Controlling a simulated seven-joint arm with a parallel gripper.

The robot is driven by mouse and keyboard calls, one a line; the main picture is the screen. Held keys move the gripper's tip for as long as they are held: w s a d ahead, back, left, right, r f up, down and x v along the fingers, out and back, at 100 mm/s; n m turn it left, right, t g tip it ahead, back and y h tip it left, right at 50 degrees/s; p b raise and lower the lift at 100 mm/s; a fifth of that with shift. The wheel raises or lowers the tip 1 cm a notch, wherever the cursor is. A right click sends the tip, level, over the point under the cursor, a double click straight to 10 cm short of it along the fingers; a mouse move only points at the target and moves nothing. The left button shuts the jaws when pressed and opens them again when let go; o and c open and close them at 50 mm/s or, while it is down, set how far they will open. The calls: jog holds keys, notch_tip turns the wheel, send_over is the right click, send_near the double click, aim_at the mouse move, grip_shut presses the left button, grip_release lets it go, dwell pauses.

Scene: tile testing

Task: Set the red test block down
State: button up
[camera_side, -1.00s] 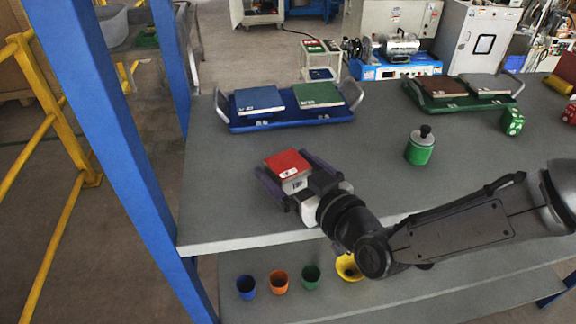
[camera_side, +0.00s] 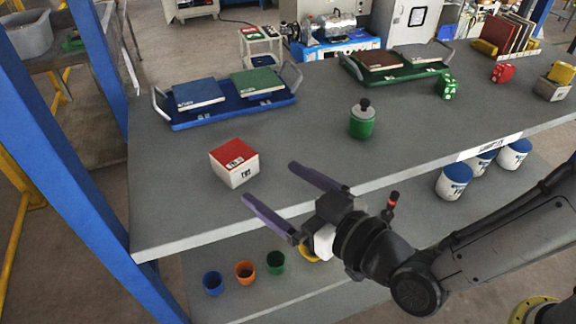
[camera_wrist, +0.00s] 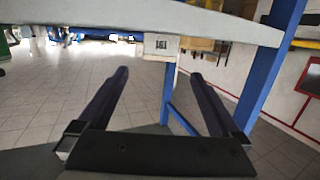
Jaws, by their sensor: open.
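The red test block (camera_side: 235,161), red on top with white sides and dark markings, stands upright on the grey table (camera_side: 300,145) near its front left part. My gripper (camera_side: 270,184) is open, its two long dark fingers spread apart and empty. It is in front of the block and clear of it, around the table's front edge. In the wrist view my gripper (camera_wrist: 160,75) shows both fingers apart with nothing between them. There a small white face with a dark marking (camera_wrist: 161,44), seemingly the block's, shows at the table edge beyond the fingers.
A blue tray (camera_side: 176,125) with two tiles stands behind the block. A green tray (camera_side: 352,73) with two tiles is further right. A green canister (camera_side: 362,122) stands right of the block. Small cups (camera_side: 245,271) and white jars with blue lids (camera_side: 454,181) are on the lower shelf.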

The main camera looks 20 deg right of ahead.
jog(key=w+d+r, duration=0.1)
jog(key=d, duration=0.1)
jog(key=d+r+g, duration=0.1)
jog(key=d, duration=0.1)
jog(key=w+d+r+g, duration=0.1)
jog(key=d, duration=0.2)
jog(key=shift+w+r+m, duration=0.3)
jog(key=shift+r+m, duration=0.1)
jog(key=s+d+r+g, duration=0.2)
jog(key=s+d+g, duration=0.1)
jog(key=d, duration=0.8)
jog(key=s+d+f+m+g+h, duration=0.2)
jog(key=s+d+h, duration=0.1)
jog(key=s+d, duration=0.6)
jog(key=s+d+f+m+g+h, duration=0.1)
jog(key=s+d+f+g+h, duration=0.1)
jog(key=s+d, duration=0.7)
jog(key=shift+d+m+h, duration=0.4)
jog(key=shift+d+h, duration=0.3)
jog(key=shift+d, duration=0.1)
